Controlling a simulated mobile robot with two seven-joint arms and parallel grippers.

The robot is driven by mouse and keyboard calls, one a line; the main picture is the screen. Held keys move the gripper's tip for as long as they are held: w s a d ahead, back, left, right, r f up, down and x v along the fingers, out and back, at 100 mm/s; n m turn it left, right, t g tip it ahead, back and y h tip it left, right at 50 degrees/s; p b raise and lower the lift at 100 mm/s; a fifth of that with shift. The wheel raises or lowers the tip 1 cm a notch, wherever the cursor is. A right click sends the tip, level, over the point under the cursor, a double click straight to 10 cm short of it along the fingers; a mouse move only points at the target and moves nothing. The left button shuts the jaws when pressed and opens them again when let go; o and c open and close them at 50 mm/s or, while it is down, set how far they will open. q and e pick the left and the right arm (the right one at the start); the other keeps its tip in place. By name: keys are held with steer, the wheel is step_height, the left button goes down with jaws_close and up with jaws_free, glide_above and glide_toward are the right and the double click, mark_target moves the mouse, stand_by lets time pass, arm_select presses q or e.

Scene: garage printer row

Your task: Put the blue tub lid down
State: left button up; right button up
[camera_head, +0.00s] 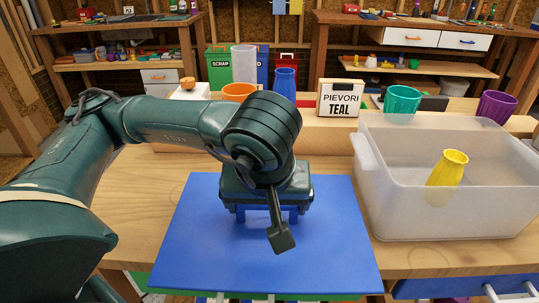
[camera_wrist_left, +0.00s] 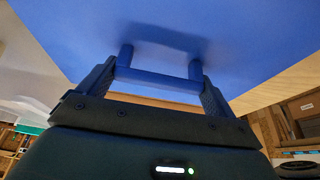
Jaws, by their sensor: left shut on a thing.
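The blue tub lid (camera_head: 200,235) is a flat rectangle in front of me, over the front part of the wooden bench, with its near edge beyond the bench's front edge. My left gripper (camera_head: 266,212) is above the middle of the lid and shut on its bar handle. In the left wrist view the gripper (camera_wrist_left: 158,82) holds the handle bar between its fingers, with the lid's blue face (camera_wrist_left: 245,30) behind. I cannot tell whether the lid touches the bench. The translucent tub (camera_head: 395,200) stands open to the right. My right gripper is not in view.
A yellow cup (camera_head: 450,165) is in the tub. Behind the lid stand an orange cup (camera_head: 238,92), a blue cup (camera_head: 285,83), a sign reading PIEVORI TEAL (camera_head: 339,98), a teal cup (camera_head: 402,99) and a purple cup (camera_head: 496,105). Bare bench shows left of the lid.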

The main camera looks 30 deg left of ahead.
arm_select(q)
steer(key=shift+w+a+b, duration=0.55)
steer(key=shift+w+a, duration=0.25)
steer(key=shift+w, duration=0.3)
steer(key=w+a, duration=0.1)
steer(key=w, duration=0.1)
steer(key=w+a, duration=0.1)
steer(key=w, duration=0.1)
steer(key=w+a, duration=0.2)
steer(key=shift+w, duration=0.35)
steer(key=shift+f, duration=1.8)
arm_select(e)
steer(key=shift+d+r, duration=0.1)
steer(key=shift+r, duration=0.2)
arm_select(q)
steer(key=shift+f, duration=0.1)
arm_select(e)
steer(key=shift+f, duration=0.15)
arm_select(q)
steer(key=o, duration=0.6)
steer(key=shift+o, duration=1)
